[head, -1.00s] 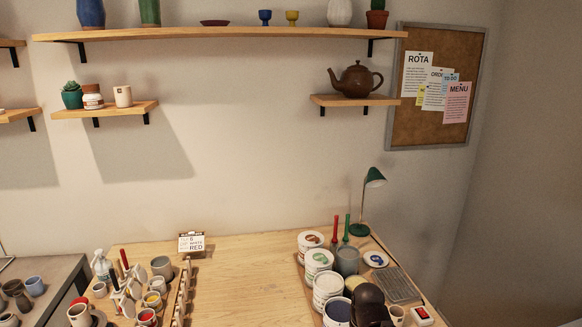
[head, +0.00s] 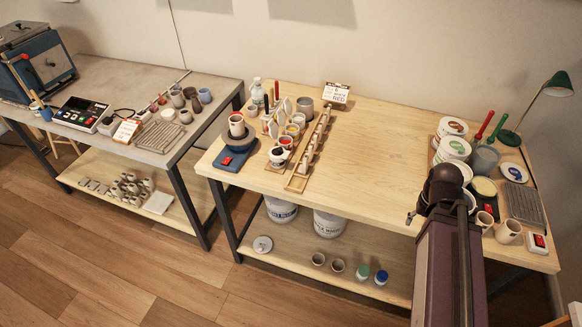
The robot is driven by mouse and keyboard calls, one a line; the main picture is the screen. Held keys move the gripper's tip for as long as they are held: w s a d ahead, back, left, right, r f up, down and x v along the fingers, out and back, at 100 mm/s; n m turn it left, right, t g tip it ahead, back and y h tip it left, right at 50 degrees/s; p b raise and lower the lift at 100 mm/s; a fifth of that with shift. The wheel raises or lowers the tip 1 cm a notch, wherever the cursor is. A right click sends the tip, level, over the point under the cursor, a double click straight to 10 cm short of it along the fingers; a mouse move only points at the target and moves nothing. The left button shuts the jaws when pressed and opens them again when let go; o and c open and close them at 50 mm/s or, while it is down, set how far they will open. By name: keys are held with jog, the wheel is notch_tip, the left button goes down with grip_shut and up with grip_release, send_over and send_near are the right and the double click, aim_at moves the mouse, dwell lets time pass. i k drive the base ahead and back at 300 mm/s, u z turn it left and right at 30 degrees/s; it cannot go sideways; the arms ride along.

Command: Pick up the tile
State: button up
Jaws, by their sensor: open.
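A long narrow wooden rack (head: 297,184) lies on the wooden table, left of its middle. Several small pale upright pieces (head: 310,150) stand in a row along it and look like test tiles. Several small flat pieces (head: 94,185) and a pale slab (head: 158,203) lie on the lower shelf of the left table. I cannot tell which of these is the task's tile. My arm rises at the right front, over the right part of the wooden table. My gripper is not clearly seen; the arm hides that area. Nothing held is visible.
The wooden table's middle (head: 370,140) is clear. Tubs (head: 453,148), a wire rack (head: 524,203) and a green lamp (head: 558,85) crowd its right end. A banding wheel (head: 228,160) and cups stand left of the tile rack. A kiln (head: 38,60) stands on the grey table.

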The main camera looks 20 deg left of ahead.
aim_at(303, 169)
jog(key=u, duration=5)
jog(key=i, duration=0.05)
jog(key=z, duration=4.1)
